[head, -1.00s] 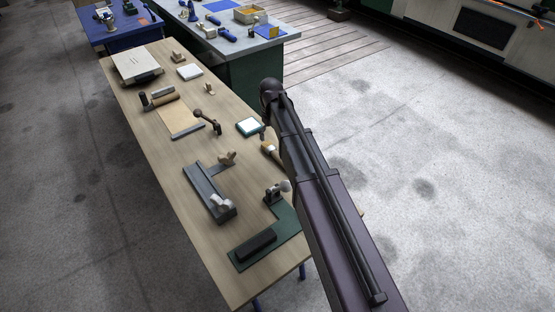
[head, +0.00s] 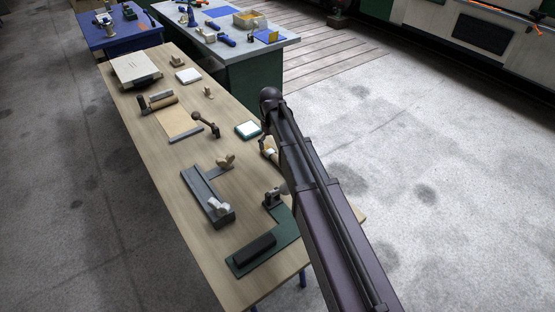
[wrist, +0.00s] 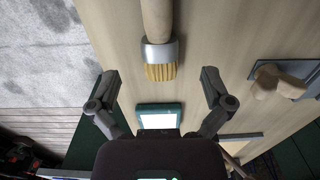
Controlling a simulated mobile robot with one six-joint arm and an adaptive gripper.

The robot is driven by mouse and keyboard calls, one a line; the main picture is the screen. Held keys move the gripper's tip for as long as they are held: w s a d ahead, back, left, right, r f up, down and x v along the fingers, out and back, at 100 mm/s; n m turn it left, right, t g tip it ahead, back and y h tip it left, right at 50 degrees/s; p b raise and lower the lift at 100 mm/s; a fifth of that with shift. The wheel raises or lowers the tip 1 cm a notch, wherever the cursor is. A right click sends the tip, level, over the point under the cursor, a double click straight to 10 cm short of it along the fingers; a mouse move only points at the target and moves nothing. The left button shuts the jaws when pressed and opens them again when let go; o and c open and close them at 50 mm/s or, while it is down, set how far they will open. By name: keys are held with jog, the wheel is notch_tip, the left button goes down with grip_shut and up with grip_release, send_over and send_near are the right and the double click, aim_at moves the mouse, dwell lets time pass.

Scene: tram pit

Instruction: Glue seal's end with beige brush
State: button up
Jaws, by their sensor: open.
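The beige brush (wrist: 160,68) has a wooden handle, a silver ferrule and beige bristles. In the wrist view it lies on the table at the top centre, bristles pointing down the picture. My gripper (wrist: 158,84) is open and empty, with one finger on each side of the bristle end, apart from it. In the head view my arm covers most of the brush and hides the gripper. A dark block (head: 254,249) lies on a green plate (head: 283,226) at the near table end. I cannot tell which thing is the seal.
A teal-rimmed white pad (head: 247,130) lies close to the brush. A grey channel (head: 200,190) with clamp knobs stands to the left. A dark-handled tool (head: 206,124) and a tan sheet (head: 178,124) lie farther back. The wooden table (head: 165,165) has free room along its left edge.

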aim_at(272, 152)
jog(key=shift+w+f+b, duration=0.1)
jog(key=shift+f+b, duration=2.2)
jog(key=shift+f, duration=0.2)
jog(key=c, duration=1.2)
